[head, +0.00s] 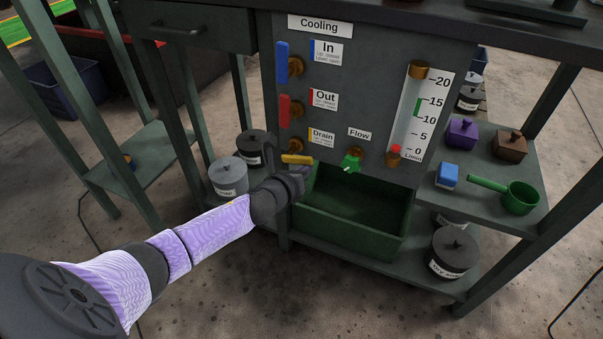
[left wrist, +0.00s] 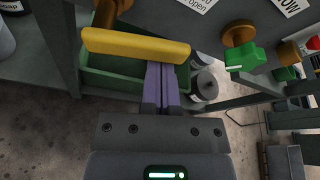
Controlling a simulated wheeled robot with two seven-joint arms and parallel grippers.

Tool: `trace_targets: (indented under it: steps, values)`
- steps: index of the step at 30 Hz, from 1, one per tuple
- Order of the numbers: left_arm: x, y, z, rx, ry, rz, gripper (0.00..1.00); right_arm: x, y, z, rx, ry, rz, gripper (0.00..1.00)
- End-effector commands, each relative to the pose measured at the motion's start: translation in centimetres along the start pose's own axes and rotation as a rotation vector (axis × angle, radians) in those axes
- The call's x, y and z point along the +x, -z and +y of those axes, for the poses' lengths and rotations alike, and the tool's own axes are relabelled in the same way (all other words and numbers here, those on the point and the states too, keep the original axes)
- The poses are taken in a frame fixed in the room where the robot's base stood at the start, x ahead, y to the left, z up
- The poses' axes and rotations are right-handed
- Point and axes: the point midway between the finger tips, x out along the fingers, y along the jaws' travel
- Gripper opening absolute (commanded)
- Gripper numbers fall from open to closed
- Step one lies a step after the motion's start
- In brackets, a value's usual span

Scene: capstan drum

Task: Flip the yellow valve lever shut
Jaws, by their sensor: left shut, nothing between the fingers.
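The yellow valve lever (head: 297,159) lies about horizontal on the brass drain valve (head: 294,145), under the "Drain" label on the grey panel. In the left wrist view the yellow lever (left wrist: 135,46) crosses the upper left as a thick bar. My left gripper (head: 298,178) is just below the lever in the head view. In the left wrist view its purple fingers (left wrist: 161,72) are together and empty, with the tips at the lever's lower edge toward its right end. I cannot tell whether they touch it. My right gripper is not in view.
Above are the upright blue lever (head: 282,63) and red lever (head: 284,110). A green flow valve (head: 351,162) is to the right, beside a flow gauge (head: 410,110). A green bin (head: 345,232) sits below. The side shelf (head: 490,208) holds a green ladle (head: 518,198) and small boxes.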

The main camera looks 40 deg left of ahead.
Motion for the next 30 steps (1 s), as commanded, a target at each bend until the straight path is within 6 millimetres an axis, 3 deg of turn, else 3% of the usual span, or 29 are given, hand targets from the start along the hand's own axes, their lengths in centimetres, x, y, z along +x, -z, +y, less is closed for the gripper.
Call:
trace_targets:
  steps: [12, 30]
  values:
    - [-0.7, -2.0, -0.4, -0.370, 0.129, -0.001, 0.00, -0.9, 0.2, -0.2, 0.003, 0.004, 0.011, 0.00]
    - [-1.5, -4.4, 0.5, -0.892, 0.311, -0.001, 0.00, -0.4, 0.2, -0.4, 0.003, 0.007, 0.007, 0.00]
